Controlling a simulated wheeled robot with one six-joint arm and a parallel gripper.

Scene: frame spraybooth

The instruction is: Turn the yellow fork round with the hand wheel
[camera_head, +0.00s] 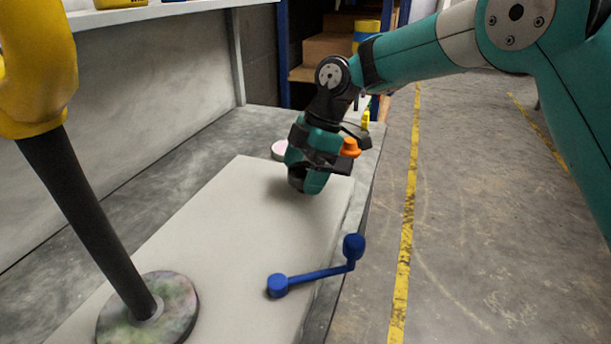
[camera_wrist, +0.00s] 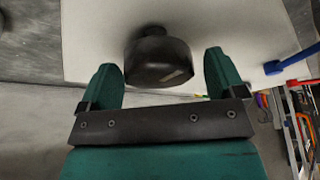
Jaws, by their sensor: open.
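The yellow fork (camera_head: 38,65) stands at the left in the head view, on a dark slanted post rising from a mottled round base (camera_head: 172,300). Only part of it shows. My gripper (camera_head: 307,186) is over the far end of the pale board, pointing down. In the wrist view its teal fingers (camera_wrist: 163,78) are open, with a black round knob (camera_wrist: 160,62) between them, apart from both. I cannot tell whether this knob is the hand wheel; my gripper hides it in the head view. A blue crank (camera_head: 318,275) with an upright end knob sits at the board's right edge.
The pale board (camera_head: 225,225) lies on a grey bench beside a pale wall. A pinkish-white disc (camera_head: 279,150) sits behind my gripper. An orange thing (camera_head: 350,147) shows just right of it. Open floor with yellow lines (camera_head: 405,240) lies right; shelves with boxes (camera_head: 328,46) stand behind.

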